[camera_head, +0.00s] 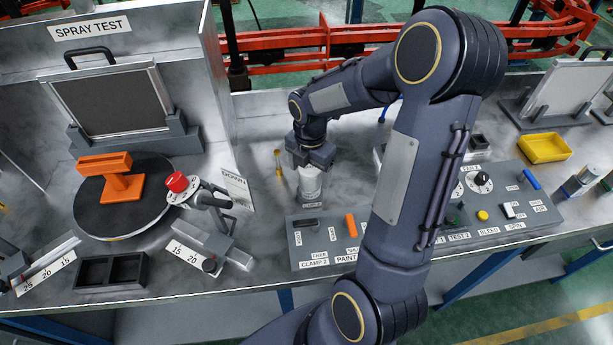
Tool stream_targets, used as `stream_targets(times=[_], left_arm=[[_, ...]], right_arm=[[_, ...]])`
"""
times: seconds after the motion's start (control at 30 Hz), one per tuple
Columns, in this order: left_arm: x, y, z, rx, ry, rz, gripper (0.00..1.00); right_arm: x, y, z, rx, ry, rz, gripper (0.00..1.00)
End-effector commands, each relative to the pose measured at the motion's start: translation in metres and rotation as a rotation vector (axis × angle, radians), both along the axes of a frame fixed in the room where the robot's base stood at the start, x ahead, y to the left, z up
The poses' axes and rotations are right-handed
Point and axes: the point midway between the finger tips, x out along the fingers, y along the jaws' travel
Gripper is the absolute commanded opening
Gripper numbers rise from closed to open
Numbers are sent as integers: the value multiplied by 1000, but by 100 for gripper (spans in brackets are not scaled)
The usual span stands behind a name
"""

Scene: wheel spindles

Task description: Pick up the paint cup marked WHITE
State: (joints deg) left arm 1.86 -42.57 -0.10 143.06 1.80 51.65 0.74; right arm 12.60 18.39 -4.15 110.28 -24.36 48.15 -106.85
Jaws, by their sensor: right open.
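A pale grey-white cylinder (310,187) stands upright on the metal bench at the centre, with a small label at its foot that I cannot read for sure. My right gripper (311,164) is directly above it, pointing down, open, with its fingers at the cylinder's top; whether they touch it I cannot tell. My left gripper is not in view.
A control panel (305,250) with knobs and switches lies in front, partly behind my right arm. The turntable (88,208) with an orange part (115,187) is at left, beside a red-knobbed fixture (177,182). A yellow tray (545,149) is at right. A thin yellow tool (278,163) stands near the gripper.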

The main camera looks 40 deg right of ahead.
Motion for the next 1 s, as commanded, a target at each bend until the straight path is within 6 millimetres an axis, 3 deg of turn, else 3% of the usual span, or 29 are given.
stream_targets(times=[0.2,0.47,0.9,1.0], left_arm=[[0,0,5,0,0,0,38],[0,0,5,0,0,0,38],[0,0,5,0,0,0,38],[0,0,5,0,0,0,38]], right_arm=[[-1,0,-28,0,2,-1,77],[-1,0,-32,0,-1,-2,77],[-1,0,-31,1,-1,-2,21],[0,0,-31,1,-2,-2,20]])
